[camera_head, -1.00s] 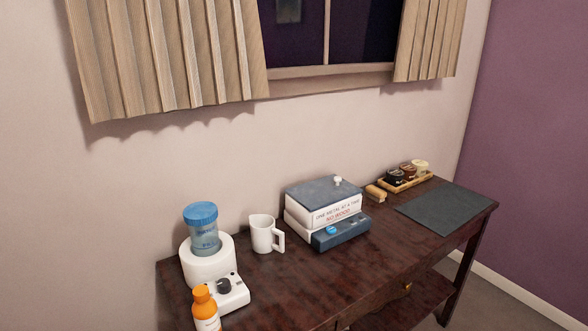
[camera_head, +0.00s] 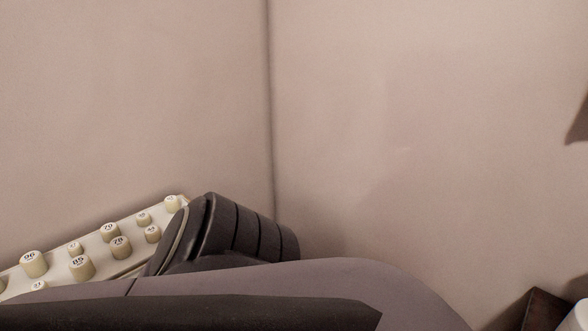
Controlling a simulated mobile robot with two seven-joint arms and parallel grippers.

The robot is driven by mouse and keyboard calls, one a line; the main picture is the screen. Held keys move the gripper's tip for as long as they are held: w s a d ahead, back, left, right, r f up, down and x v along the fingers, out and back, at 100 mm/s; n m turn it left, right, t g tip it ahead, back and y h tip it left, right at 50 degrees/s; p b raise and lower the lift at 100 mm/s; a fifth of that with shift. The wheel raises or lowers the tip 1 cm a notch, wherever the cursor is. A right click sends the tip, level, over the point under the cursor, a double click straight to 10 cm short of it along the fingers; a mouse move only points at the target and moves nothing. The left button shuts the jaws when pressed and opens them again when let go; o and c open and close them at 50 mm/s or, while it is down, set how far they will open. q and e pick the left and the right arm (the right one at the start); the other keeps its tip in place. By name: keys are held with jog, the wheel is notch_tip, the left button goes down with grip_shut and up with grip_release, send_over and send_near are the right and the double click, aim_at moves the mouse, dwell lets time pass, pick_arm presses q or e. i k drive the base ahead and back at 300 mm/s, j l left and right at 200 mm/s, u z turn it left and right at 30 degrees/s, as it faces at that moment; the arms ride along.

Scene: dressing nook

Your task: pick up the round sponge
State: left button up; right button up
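I see no round sponge in the current view. Neither of my grippers shows. A large grey and black arm link of mine fills the bottom of the view and hides what lies behind it.
A cream rack (camera_head: 130,220) with several numbered cream pegs stands at the lower left against the wall, partly hidden by my arm. A dark brown table corner (camera_head: 540,308) and a white object (camera_head: 575,318) show at the lower right. Bare pale walls meet in a corner.

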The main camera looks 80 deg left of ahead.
aim_at(153, 234)
jog(key=u, duration=1.35)
jog(key=l+u, duration=0.15)
jog(key=u, duration=0.35)
jog(key=i+u, duration=0.1)
jog(key=u, duration=0.35)
jog(key=l+u, duration=0.1)
jog(key=u, duration=1.25)
